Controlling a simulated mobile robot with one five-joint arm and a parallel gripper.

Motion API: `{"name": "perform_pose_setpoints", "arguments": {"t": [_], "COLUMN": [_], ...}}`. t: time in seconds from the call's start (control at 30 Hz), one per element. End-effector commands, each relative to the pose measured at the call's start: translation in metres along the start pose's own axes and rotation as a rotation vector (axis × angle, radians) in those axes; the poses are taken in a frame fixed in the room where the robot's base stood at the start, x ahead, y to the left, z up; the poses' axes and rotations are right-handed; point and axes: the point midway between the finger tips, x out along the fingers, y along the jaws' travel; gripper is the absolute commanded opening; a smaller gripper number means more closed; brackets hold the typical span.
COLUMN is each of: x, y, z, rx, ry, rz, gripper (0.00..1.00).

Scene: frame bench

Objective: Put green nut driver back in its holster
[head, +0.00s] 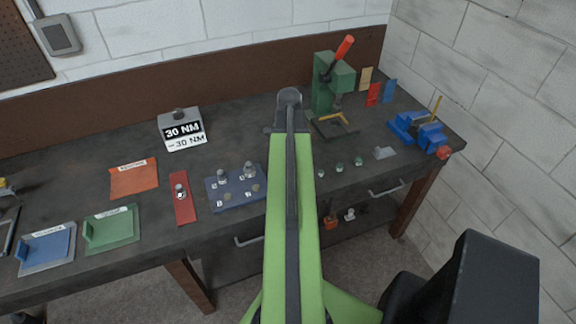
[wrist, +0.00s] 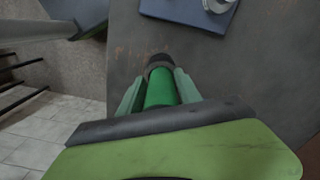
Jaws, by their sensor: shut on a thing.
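My gripper (wrist: 158,84) is shut on the green nut driver (wrist: 160,90) in the wrist view. The driver's green handle lies between the two pale green fingers, and its dark end (wrist: 158,62) points away over the bench top. In the head view my own green arm hides the gripper and the driver. A flat green holder (head: 112,231) with a white label lies at the front left of the bench, between similar blue (head: 47,250) and orange (head: 133,180) ones. The labels are too small to read, so I cannot tell which is the holster.
A blue plate (head: 236,188) with several metal pieces lies left of my arm, beside a red strip (head: 183,198). A "30 NM" block (head: 182,130) stands behind. A green press (head: 335,82) and a blue vise (head: 418,131) stand at the right. The back-left bench is clear.

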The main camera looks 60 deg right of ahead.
Motion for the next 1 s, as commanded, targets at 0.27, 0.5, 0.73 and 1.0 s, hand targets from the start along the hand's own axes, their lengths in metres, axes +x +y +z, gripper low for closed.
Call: {"name": "perform_pose_setpoints", "arguments": {"t": [0.27,0.5,0.73,1.0], "x": [0.004,0.006,0.006,-0.005], "y": [0.0,0.0,-0.001,-0.001], "z": [0.0,0.0,0.001,0.001], "rx": [0.0,-0.001,-0.001,-0.002], "ry": [0.0,0.0,0.0,0.0], "rz": [0.0,0.0,0.0,0.0], "gripper": [0.0,0.57,0.62,0.62]}}
